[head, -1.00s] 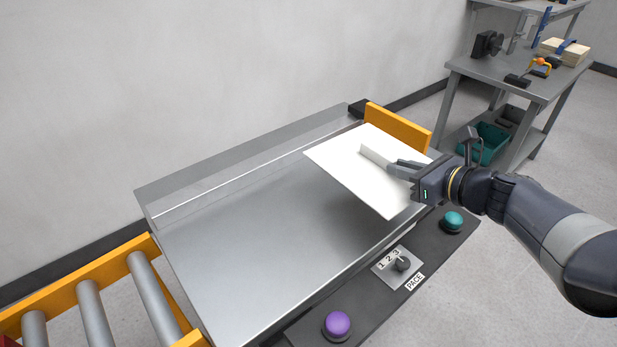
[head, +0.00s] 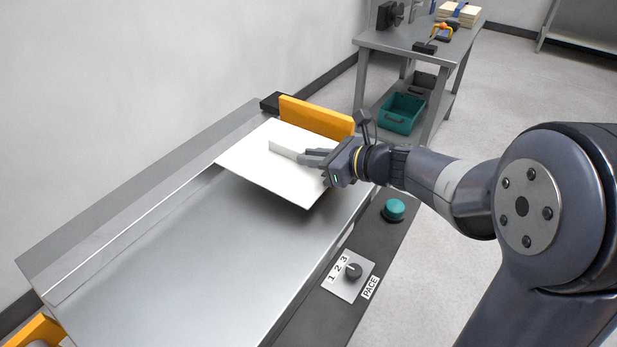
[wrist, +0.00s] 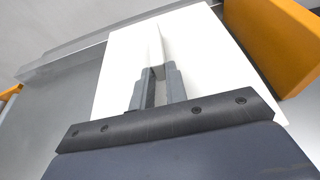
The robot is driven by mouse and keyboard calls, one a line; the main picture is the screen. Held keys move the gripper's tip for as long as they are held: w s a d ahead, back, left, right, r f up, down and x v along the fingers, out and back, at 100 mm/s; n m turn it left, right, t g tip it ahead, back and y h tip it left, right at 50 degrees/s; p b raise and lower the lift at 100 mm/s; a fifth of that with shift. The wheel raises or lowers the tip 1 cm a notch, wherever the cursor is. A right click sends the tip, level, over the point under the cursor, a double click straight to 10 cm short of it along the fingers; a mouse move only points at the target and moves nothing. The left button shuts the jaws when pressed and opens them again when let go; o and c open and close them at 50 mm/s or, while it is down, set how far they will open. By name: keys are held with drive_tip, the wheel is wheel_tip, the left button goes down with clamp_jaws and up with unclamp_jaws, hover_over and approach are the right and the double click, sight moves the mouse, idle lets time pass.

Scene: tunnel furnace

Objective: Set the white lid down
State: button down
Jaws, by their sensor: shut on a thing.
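The white lid (head: 262,172) is a flat plate with a raised rib-like handle on top. It shows over the far end of the grey metal bed (head: 190,240), close to the yellow end stop. My gripper (head: 305,156) is shut on the lid's handle, coming from the right. In the wrist view, the fingers (wrist: 158,84) close on the rib of the lid (wrist: 122,78). The lid's underside is hidden, so I cannot tell whether it touches the bed.
The yellow end stop (head: 316,117) stands just beyond the lid. A control strip with a teal button (head: 394,209) and a pace dial (head: 353,271) runs along the right side. A grey workbench (head: 420,45) with a teal bin (head: 402,113) stands behind. The bed's near part is bare.

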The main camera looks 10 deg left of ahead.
sight(313, 175)
drive_tip(key=shift+f+b, duration=0.75)
drive_tip(key=shift+f, duration=1.55)
drive_tip(key=shift+f, duration=0.15)
drive_tip(key=c, duration=1.9)
unclamp_jaws()
drive_tip(key=shift+f, duration=0.15)
drive_tip(key=o, duration=0.5)
